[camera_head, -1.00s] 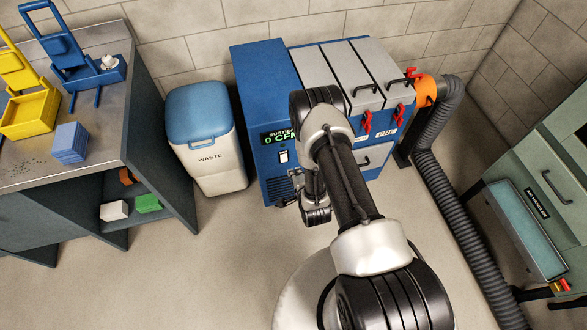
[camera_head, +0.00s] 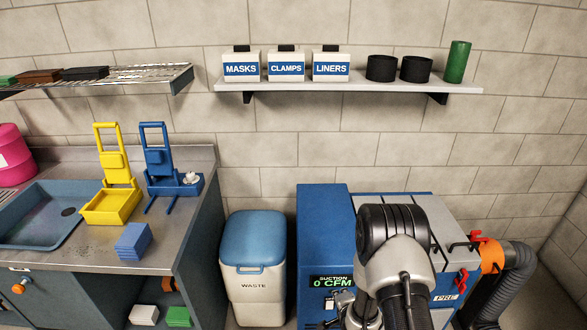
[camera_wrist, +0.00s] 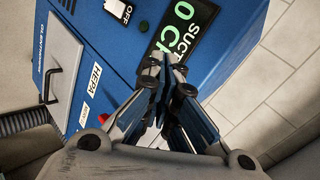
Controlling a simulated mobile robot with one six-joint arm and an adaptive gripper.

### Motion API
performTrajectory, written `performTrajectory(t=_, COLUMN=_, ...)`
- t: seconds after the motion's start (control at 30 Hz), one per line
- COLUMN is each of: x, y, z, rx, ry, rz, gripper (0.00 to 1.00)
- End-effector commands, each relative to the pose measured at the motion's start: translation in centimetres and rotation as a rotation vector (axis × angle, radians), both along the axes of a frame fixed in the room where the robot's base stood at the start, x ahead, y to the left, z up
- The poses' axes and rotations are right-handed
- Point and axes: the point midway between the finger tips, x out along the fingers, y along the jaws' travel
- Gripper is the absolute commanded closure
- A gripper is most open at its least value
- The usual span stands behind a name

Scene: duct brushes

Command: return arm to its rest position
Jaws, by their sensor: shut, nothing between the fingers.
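My arm rises at the lower right of the head view, in front of the blue suction machine (camera_head: 326,235). Behind the fingertips is the blue machine front, with a green-lit "SUCTION 0 CFM" display (camera_wrist: 182,40), an "OFF" switch (camera_wrist: 120,10) and a "HEPA" label (camera_wrist: 95,78). I cannot tell the exact gap between the fingertips and the machine.
A white waste bin (camera_head: 253,285) with a blue lid stands left of the machine. A steel counter (camera_head: 90,250) holds yellow and blue stands and a blue block (camera_head: 133,240). A wall shelf (camera_head: 350,86) is above. A dark hose (camera_head: 505,280) runs at right.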

Motion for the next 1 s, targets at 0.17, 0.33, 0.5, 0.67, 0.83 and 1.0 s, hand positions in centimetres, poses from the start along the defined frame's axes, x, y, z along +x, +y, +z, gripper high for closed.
performTrajectory(t=0.17, x=1.8, y=0.0, z=9.0, rx=-0.147, ry=0.058, rz=0.12, gripper=1.0)
performTrajectory(t=0.33, x=0.7, y=0.1, z=16.8, rx=-0.278, ry=0.123, rz=0.241, gripper=1.0)
performTrajectory(t=0.5, x=-2.5, y=0.3, z=24.1, rx=-0.398, ry=0.187, rz=0.372, gripper=1.0)
performTrajectory(t=0.67, x=-7.3, y=0.6, z=30.0, rx=-0.502, ry=0.245, rz=0.503, gripper=1.0)
performTrajectory(t=0.83, x=-13.7, y=0.8, z=35.0, rx=-0.605, ry=0.3, rz=0.65, gripper=1.0)
performTrajectory(t=1.0, x=-21.2, y=1.1, z=38.3, rx=-0.697, ry=0.35, rz=0.806, gripper=1.0)
